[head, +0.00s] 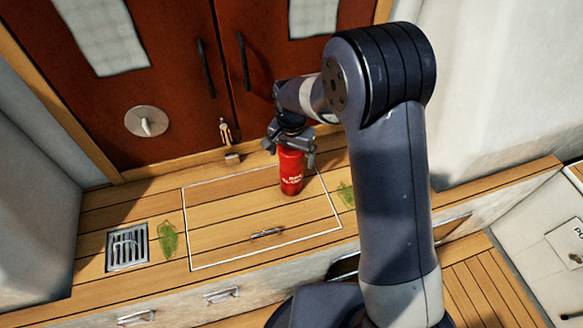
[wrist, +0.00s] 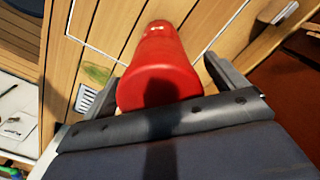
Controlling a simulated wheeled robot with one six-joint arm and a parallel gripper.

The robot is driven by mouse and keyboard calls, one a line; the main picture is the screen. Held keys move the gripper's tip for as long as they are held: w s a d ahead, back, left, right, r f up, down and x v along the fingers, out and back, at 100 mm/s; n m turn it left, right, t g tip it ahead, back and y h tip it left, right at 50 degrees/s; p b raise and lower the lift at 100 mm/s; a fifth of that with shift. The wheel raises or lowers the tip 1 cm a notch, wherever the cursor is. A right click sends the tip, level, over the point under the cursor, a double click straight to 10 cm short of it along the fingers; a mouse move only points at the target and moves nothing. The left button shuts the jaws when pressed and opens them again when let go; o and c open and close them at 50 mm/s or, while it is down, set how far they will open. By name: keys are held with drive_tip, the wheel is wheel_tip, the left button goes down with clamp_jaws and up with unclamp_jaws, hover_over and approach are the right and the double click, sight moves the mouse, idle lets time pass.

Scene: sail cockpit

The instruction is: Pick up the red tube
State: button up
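The red tube (head: 291,178), a red cylinder with small white lettering, stands upright on the wooden deck, on the white-outlined hatch panel (head: 225,220). My gripper (head: 290,157) is above it, pointing down, with its fingers on either side of the tube's upper part. In the wrist view the red tube (wrist: 160,70) lies between the two fingers of my gripper (wrist: 165,64). A gap shows between the right finger and the tube, so the gripper looks open around it. The left finger's distance from the tube is hard to judge.
Brown doors (head: 175,70) with dark handles rise behind the tube.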

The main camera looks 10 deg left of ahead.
drive_tip(key=shift+r, duration=0.1)
drive_tip(key=c, duration=1.8)
